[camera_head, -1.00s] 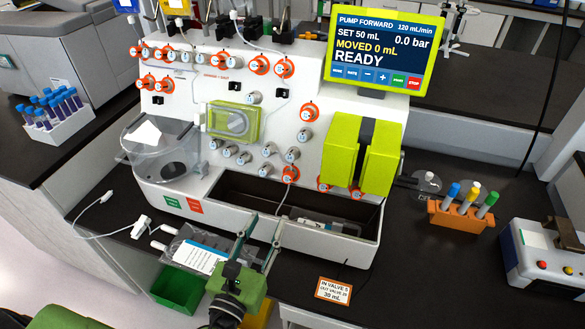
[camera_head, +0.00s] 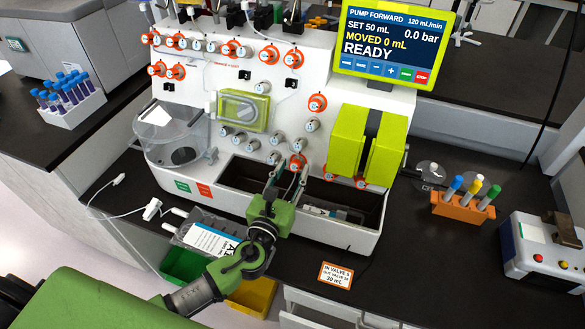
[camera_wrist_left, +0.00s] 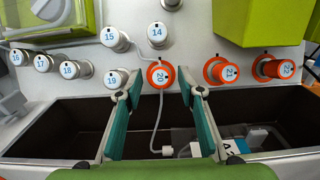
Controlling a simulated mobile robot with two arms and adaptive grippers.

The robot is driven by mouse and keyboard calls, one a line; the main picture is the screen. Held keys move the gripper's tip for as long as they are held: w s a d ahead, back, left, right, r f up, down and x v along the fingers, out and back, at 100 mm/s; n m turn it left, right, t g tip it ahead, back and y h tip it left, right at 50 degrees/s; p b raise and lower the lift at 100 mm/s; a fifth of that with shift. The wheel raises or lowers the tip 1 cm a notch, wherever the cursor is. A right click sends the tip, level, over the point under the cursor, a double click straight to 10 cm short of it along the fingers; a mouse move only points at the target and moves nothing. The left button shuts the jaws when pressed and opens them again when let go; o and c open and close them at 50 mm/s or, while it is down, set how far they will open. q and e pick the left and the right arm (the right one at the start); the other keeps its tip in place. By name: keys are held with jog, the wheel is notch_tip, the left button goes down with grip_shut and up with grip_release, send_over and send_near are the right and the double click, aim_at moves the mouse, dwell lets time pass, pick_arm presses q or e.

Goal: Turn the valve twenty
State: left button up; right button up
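Valve 20 is an orange-ringed knob low on the white machine's front panel (camera_head: 298,161). In the left wrist view valve 20 (camera_wrist_left: 160,76) shows its number between my fingers, with a pale cable hanging in front of it. My left gripper (camera_head: 287,176) is open, its two green-padded fingers spread, one to each side of the knob. In the left wrist view the left gripper (camera_wrist_left: 161,88) has its tips close to the knob; whether they touch it I cannot tell. My right gripper is not in view.
Valve 19 (camera_wrist_left: 114,79) is just left and valve 21 (camera_wrist_left: 221,70) just right of valve 20. A dark open trough (camera_head: 240,173) lies below. Yellow-green blocks (camera_head: 365,148) stand to the right. The screen (camera_head: 392,45) reads READY. A card (camera_head: 335,275) lies on the bench.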

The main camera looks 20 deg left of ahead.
pick_arm(q)
jog(key=shift+w, duration=0.2)
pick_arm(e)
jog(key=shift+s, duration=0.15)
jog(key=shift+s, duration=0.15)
pick_arm(q)
grip_shut()
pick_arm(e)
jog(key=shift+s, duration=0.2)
